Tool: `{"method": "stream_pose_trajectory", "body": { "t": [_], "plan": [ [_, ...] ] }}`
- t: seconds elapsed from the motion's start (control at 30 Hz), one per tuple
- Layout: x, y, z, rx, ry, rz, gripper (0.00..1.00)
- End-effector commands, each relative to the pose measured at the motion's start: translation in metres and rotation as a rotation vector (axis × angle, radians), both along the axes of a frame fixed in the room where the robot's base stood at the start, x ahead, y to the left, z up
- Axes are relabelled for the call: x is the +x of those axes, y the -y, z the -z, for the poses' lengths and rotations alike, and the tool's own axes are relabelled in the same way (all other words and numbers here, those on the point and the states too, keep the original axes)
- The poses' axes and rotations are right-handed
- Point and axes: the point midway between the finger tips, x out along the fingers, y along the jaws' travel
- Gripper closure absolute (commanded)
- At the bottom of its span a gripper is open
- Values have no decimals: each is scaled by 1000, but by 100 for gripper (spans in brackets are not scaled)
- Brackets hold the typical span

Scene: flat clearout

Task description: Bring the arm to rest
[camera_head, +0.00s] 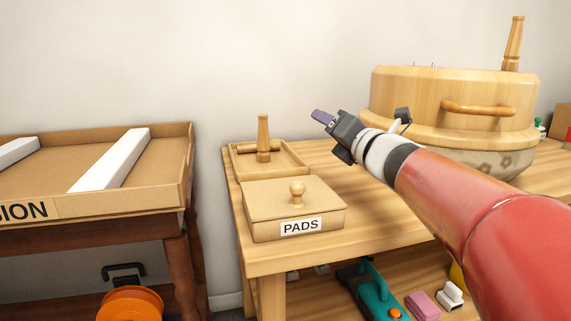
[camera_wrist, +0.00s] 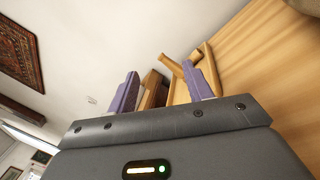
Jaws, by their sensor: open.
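My gripper (camera_head: 323,117) is at the end of my red arm, raised above the wooden table (camera_head: 340,160). Its two purple fingers stand apart in the wrist view (camera_wrist: 160,88), with nothing held between them. In the head view the gripper is above and to the right of a lidded box labelled PADS (camera_head: 270,209), and apart from it.
A wooden tray with an upright peg (camera_head: 263,140) stands behind the PADS box. A large wooden lidded vessel (camera_head: 450,95) stands right, close behind my arm in the picture. A cardboard tray (camera_head: 120,207) sits on a darker table at left. A teal item (camera_head: 375,290) lies below.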

Motion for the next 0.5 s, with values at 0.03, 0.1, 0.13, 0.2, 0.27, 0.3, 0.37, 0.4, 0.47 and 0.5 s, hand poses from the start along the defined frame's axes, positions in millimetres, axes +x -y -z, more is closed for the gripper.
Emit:
{"method": "stream_pose_trajectory", "body": {
  "t": [0.03, 0.1, 0.13, 0.2, 0.27, 0.3, 0.37, 0.4, 0.47, 0.5],
  "plan": [
    [-9, 11, -11, 104, -52, 74, 49],
    [-24, 34, -13, 302, -146, 202, 49],
    [-32, 46, -12, 402, -191, 264, 49],
    [-58, 73, -1, 659, -300, 413, 49],
    [-85, 93, 16, 887, -391, 538, 49],
    [-106, 104, 30, 1042, -451, 624, 49],
    [-138, 115, 55, 1265, -540, 744, 49],
    [-158, 116, 77, 1402, -604, 818, 49],
    [-187, 114, 105, 1583, -688, 921, 49],
    [-206, 111, 122, 1689, -740, 987, 49]
  ]
}}
